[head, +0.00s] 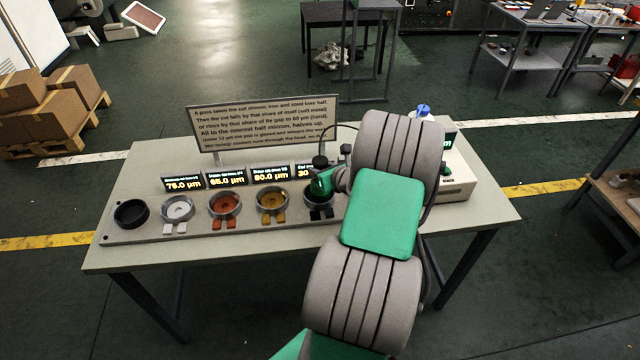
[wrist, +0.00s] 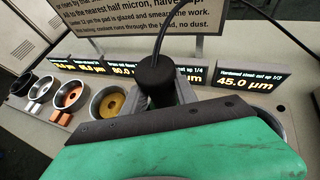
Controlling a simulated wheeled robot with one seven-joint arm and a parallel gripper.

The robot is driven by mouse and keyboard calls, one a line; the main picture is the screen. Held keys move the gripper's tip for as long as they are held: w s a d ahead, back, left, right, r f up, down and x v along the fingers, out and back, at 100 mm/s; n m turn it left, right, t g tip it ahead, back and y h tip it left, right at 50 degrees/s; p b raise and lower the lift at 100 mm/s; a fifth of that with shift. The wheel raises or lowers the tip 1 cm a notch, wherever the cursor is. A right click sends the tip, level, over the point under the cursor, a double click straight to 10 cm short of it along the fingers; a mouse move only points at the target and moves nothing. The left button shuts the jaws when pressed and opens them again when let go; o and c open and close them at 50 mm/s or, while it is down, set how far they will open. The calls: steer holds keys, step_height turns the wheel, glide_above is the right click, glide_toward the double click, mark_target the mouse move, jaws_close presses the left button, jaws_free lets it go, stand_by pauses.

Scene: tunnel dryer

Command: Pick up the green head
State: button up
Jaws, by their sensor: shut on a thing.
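My gripper (head: 324,176) is over the right end of the row of cups on the table. In the wrist view its grey fingers (wrist: 163,98) are closed on both sides of a black cylinder (wrist: 155,72) with a cable at its top. I take this to be the green head; its black top also shows in the head view (head: 320,161). Its lower part is hidden behind the green housing in the wrist view. I cannot tell whether it touches anything below.
Several cups stand in a row, including a gold one (head: 271,200) and an orange one (head: 224,205). Displays and a sign (head: 262,120) stand behind them. A white instrument (head: 460,180) with a blue-topped part (head: 423,110) is to the right. The table's front left (head: 180,255) is clear.

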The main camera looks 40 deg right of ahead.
jaws_close()
stand_by(0.8)
steer(key=shift+r, duration=0.15)
